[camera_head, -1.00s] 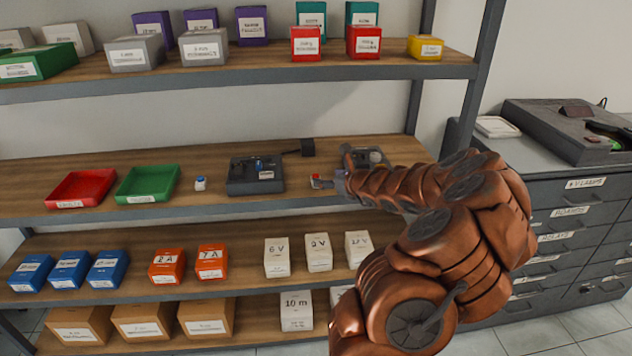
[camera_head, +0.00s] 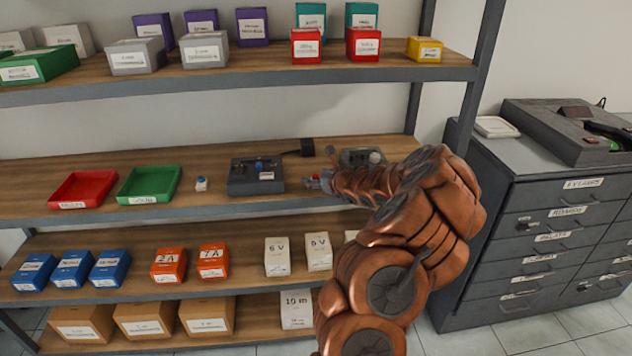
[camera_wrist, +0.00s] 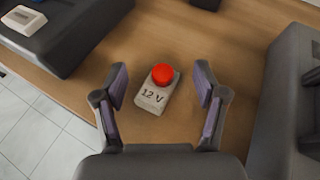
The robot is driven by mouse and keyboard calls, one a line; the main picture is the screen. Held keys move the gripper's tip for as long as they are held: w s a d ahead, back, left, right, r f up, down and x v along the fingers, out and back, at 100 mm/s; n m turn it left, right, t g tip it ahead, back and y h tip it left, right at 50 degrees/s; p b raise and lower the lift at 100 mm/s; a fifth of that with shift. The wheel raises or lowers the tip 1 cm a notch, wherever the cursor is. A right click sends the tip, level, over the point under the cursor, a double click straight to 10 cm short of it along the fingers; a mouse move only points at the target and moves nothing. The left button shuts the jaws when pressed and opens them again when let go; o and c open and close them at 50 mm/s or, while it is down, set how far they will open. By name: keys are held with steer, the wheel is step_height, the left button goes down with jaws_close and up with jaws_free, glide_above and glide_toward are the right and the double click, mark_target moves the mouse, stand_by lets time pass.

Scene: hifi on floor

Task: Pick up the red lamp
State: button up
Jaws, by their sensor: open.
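The red lamp (camera_wrist: 162,75) is a round red dome on a small pale block (camera_wrist: 152,98) marked "12 V". It stands on the wooden middle shelf. In the wrist view my gripper (camera_wrist: 158,92) is open, with one finger on each side of the block and a gap to it on both sides.
A dark device (camera_head: 257,176) stands left of my gripper and another (camera_head: 363,158) stands close behind it. A small blue-topped block (camera_head: 201,184), a green tray (camera_head: 150,184) and a red tray (camera_head: 84,188) sit further left. The upper shelf (camera_head: 240,72) runs above.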

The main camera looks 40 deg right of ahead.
steer(key=shift+c, duration=0.2)
steer(key=c, duration=1.2)
steer(key=shift+r, duration=0.1)
